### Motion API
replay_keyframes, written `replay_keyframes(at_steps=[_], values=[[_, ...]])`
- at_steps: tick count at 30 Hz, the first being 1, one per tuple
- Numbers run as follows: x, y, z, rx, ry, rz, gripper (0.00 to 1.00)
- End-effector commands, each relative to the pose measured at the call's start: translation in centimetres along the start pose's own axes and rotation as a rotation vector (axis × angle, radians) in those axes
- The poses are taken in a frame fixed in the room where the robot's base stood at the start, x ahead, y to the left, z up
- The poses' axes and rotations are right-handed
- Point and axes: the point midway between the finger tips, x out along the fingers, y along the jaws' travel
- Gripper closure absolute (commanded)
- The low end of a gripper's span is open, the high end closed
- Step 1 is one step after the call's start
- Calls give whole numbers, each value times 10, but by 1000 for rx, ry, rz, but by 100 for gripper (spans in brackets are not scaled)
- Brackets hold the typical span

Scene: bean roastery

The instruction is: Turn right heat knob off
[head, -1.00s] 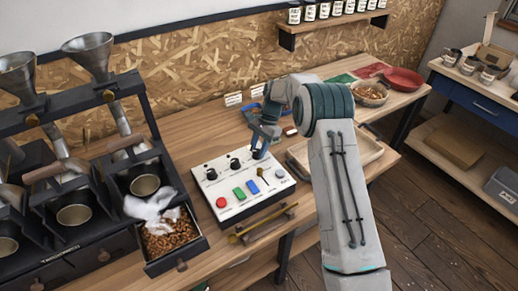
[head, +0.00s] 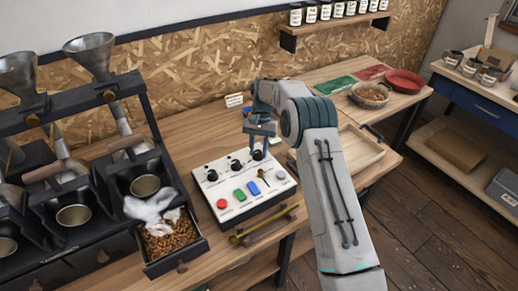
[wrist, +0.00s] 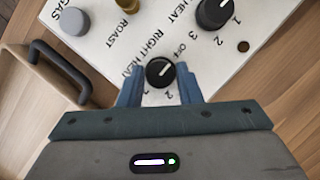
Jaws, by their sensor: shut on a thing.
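The white control panel (head: 217,183) lies on the wooden bench. The black right heat knob (wrist: 160,72) sits between the two blue-grey fingers of my gripper (wrist: 160,86) in the wrist view, with its label beside it. My gripper is shut on this knob. The knob's white pointer line is angled to the upper right, roughly toward the printed OFF. In the head view, my gripper (head: 259,148) comes down onto the knob (head: 258,155) at the panel's back right. A second black heat knob (wrist: 214,12) shows at the top of the wrist view.
The panel also has a red button (head: 222,203), green and blue switches, a small brass lever (head: 264,178) and a grey gas knob (wrist: 73,21). A black handle (wrist: 57,72) is beside the panel. Roasting machines stand left; a wooden tray (head: 350,160) is right.

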Motion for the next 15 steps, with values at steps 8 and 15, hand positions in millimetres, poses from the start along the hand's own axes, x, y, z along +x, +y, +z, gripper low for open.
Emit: replay_keyframes(at_steps=[8,15], values=[[-3,-1,-1,-8,9,-1,91],[-3,-1,-1,-7,7,-1,47]])
